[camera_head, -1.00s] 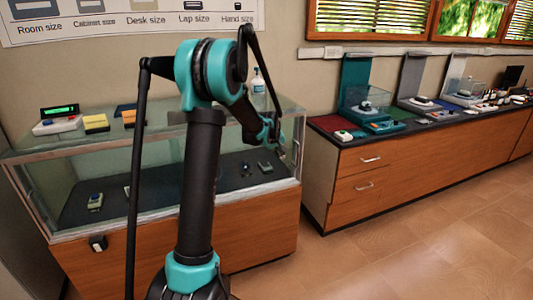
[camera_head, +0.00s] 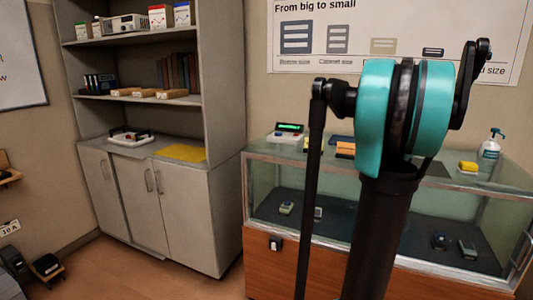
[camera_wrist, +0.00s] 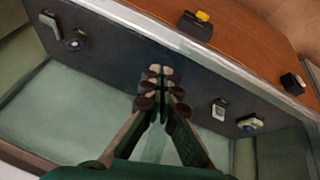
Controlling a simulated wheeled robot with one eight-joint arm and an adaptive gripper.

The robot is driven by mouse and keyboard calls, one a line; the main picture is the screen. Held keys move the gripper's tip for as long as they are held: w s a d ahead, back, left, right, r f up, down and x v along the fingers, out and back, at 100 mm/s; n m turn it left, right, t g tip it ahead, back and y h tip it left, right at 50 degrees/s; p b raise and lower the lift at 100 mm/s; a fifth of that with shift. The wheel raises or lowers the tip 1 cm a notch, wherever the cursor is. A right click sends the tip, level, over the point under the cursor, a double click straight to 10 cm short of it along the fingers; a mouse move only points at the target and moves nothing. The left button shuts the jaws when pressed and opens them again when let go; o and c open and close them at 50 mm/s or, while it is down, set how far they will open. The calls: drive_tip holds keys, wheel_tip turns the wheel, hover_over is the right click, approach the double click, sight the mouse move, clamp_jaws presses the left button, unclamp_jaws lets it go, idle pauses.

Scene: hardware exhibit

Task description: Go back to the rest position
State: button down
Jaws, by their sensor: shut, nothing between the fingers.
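My gripper (camera_wrist: 160,80) shows in the wrist view with its fingertips together and nothing between them. It is above the glass display case, whose dark shelf (camera_wrist: 110,50) lies beyond the fingers. In the head view my arm rises in front of the case, and my gripper is hidden behind it or out of frame.
The glass case (camera_head: 262,178) holds several small devices. On its top are a device with a green display (camera_head: 288,130), a yellow block (camera_head: 468,167) and a pump bottle (camera_head: 491,146). A grey cabinet (camera_head: 170,205) stands left. Some floor (camera_head: 110,270) is clear.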

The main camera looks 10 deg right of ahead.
drive_tip(key=s+a+f+n+y, duration=0.1)
drive_tip(key=s+a, duration=0.1)
drive_tip(key=a, duration=0.9)
drive_tip(key=s+a+f+n+y, duration=0.1)
drive_tip(key=s+a+f, duration=0.1)
drive_tip(key=a, duration=0.8)
drive_tip(key=s+a+f+n+y, duration=0.2)
drive_tip(key=s+a+f, duration=0.1)
drive_tip(key=s+a, duration=0.6)
drive_tip(key=a, duration=0.3)
drive_tip(key=shift+s+f, duration=0.2)
drive_tip(key=shift+f, duration=0.1)
drive_tip(key=shift+d, duration=0.1)
